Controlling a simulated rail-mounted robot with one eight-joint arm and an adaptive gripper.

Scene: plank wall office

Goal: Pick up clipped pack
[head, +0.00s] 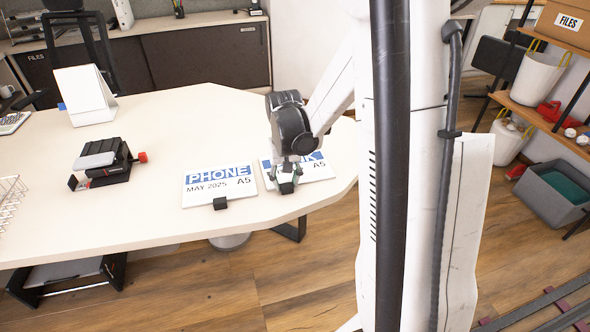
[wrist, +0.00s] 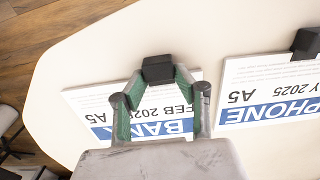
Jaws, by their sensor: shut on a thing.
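Two clipped packs of white paper with blue title bands are at the table's right end. The BANK pack (head: 315,171), marked FEB 2025 A5, also shows in the wrist view (wrist: 88,97); it has a black clip (wrist: 158,68) on its edge. My gripper (head: 286,187) is over this pack, and in the wrist view its green-padded fingertips (wrist: 160,78) are shut on the clip. The gripper hides part of the title. I cannot tell whether the pack touches the table. The PHONE pack (head: 220,185), marked MAY 2025 A5, lies flat just left, with its own black clip (head: 220,203).
The cream table (head: 150,215) has a rounded right end close to the packs. A black device with a red knob (head: 105,163), a white stand-up calendar (head: 86,96) and a white wire rack (head: 10,200) stand further left. Bare tabletop lies between.

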